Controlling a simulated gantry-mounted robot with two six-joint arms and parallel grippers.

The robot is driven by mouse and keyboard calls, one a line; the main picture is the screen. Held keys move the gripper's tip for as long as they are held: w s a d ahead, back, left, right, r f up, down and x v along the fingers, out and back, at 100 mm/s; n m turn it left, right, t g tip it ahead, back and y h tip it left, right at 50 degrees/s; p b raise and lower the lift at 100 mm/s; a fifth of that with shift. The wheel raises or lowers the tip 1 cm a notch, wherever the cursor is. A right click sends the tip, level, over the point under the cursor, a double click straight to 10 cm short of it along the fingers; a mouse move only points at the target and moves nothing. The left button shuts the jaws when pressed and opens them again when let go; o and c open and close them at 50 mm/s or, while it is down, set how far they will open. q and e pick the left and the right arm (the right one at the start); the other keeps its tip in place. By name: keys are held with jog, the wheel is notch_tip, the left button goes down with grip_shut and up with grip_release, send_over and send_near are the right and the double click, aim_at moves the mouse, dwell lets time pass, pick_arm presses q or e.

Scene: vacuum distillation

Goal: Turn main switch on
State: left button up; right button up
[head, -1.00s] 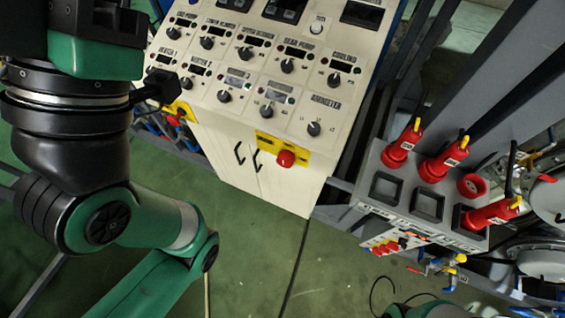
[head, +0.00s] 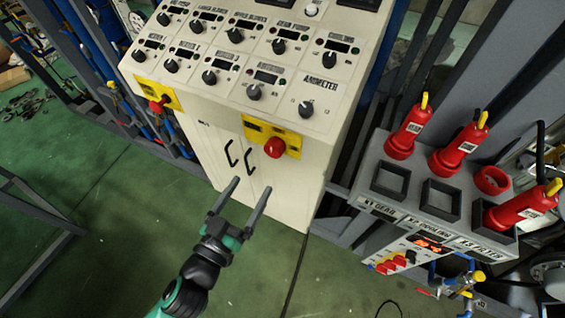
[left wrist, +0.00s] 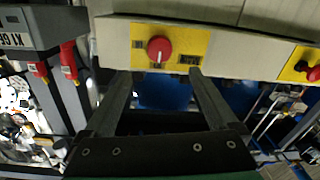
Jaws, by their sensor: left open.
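A red knob (head: 275,147) on a yellow plate sits on the front lip of the cream control cabinet (head: 300,195). A second red handle (head: 158,105) sits on another yellow plate to its left. I cannot read which one is the main switch. My left gripper (head: 252,186) is open and empty, in front of the cabinet doors and below the red knob. In the left wrist view the red knob (left wrist: 159,49) lies ahead, between the lines of the two fingers and not touched. The other red handle (left wrist: 313,73) shows at the right edge. My right gripper is out of view.
The sloped panel (head: 235,65) holds several black dials and small displays. A grey box (head: 400,150) with red-and-yellow bottle-shaped units stands at the right, with a lit red display below. A grey frame and blue pipes stand at the left. The green floor before the cabinet is clear.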

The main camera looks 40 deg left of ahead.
aim_at(272, 152)
pick_arm(q)
jog(key=p+x, duration=0.2)
jog(key=x, duration=0.9)
jog(key=shift+w, duration=0.4)
jog(key=c, duration=1.4)
jog(key=shift+o, duration=0.2)
